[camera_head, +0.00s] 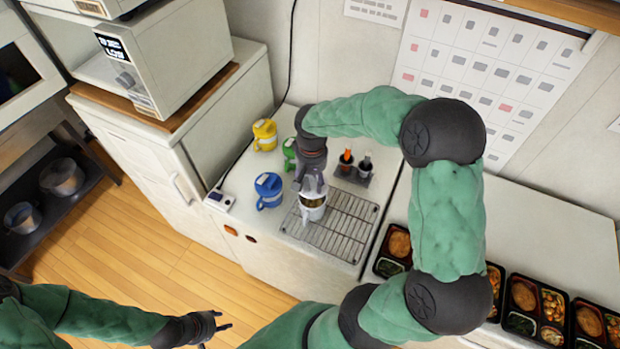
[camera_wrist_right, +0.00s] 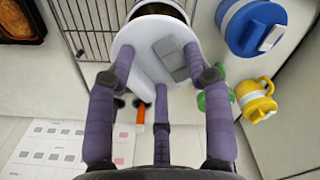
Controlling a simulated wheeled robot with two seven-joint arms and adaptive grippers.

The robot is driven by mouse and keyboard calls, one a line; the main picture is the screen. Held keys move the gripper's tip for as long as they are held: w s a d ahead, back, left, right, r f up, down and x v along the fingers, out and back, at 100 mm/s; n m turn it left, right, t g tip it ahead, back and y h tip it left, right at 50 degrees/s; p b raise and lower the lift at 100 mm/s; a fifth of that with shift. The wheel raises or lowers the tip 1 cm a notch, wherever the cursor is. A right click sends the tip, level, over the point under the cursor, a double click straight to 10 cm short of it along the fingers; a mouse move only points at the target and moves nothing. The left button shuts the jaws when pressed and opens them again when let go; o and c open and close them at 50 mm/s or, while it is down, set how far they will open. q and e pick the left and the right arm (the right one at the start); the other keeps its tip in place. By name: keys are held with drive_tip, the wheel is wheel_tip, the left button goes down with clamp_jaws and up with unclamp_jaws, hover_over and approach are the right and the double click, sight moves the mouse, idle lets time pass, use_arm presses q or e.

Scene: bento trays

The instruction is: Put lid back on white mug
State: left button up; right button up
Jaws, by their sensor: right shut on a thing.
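The white mug (camera_head: 313,213) stands upright on the wire rack. Its dark opening partly shows in the head view, and its rim (camera_wrist_right: 161,5) shows at the top of the right wrist view. My right gripper (camera_head: 312,184) is shut on the white lid (camera_wrist_right: 146,48), a disc with a grey tab. It holds the lid at the mug's wall side, partly over the opening in the wrist view. I cannot tell whether lid and mug touch. The fingers (camera_wrist_right: 160,80) surround the lid. My left gripper (camera_head: 214,325) is open and empty over the floor, away from the counter.
A blue mug (camera_head: 268,190), green mug (camera_head: 290,154) and yellow mug (camera_head: 264,135) stand left of the wire rack (camera_head: 345,228). A dark holder (camera_head: 351,173) with two upright items is behind the rack. Bento trays (camera_head: 522,306) line the right counter.

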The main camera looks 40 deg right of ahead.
sight(311, 184)
drive_tip(key=shift+f+b, duration=1.7)
drive_tip(key=shift+f, duration=0.9)
drive_tip(key=shift+f+b, duration=0.15)
drive_tip(key=shift+b, duration=0.15)
idle(0.5)
drive_tip(key=o, duration=1.4)
drive_tip(key=o, duration=0.4)
